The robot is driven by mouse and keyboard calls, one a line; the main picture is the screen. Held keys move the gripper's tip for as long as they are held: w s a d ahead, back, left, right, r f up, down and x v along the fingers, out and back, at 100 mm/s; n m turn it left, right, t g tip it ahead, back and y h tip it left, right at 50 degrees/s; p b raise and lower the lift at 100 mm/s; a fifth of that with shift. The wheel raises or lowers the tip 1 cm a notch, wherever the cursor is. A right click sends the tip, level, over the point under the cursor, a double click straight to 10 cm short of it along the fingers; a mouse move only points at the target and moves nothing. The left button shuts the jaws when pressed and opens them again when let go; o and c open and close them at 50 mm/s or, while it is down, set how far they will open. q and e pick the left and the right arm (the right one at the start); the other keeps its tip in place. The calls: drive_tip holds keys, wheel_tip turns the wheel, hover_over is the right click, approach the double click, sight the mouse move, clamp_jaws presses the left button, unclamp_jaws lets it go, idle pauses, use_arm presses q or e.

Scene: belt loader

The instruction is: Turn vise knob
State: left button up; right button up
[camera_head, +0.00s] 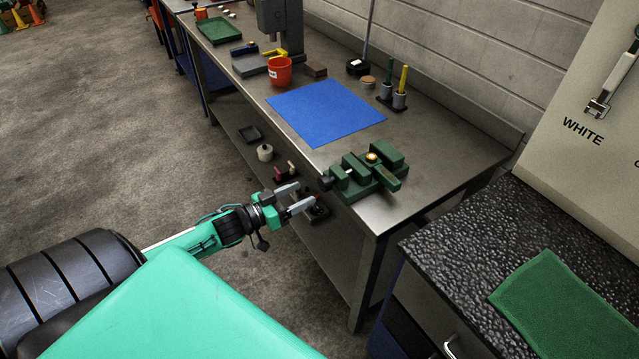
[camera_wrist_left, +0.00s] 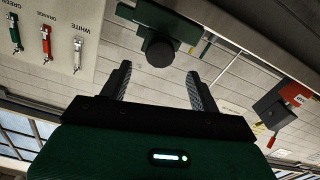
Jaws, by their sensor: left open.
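A green vise (camera_head: 368,172) sits near the front corner of the metal workbench. Its dark round knob (camera_head: 326,183) sticks out on the left side, toward my gripper. In the left wrist view the knob (camera_wrist_left: 160,53) shows as a black disc in front of the green vise body (camera_wrist_left: 165,20). My left gripper (camera_head: 300,197) is open and empty, just short of the knob, with a gap between. In the left wrist view the knob lies beyond the two fingertips (camera_wrist_left: 158,76) and between their lines. My right gripper is not in view.
A blue mat (camera_head: 326,112), an orange-red cup (camera_head: 280,71) and tool holders (camera_head: 392,97) stand farther along the bench (camera_head: 420,135). Small items lie on the shelf below. A black speckled counter (camera_head: 470,235) with a green cloth (camera_head: 565,305) is at the right.

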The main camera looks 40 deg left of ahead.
sight(321, 185)
use_arm(q)
drive_tip(key=p+x, duration=0.1)
drive_tip(key=x, duration=0.3)
drive_tip(key=shift+w+r, duration=0.1)
drive_tip(key=shift+w, duration=0.15)
drive_tip(key=shift+x, duration=1.15)
drive_tip(key=shift+d, duration=0.1)
drive_tip(key=c, duration=1)
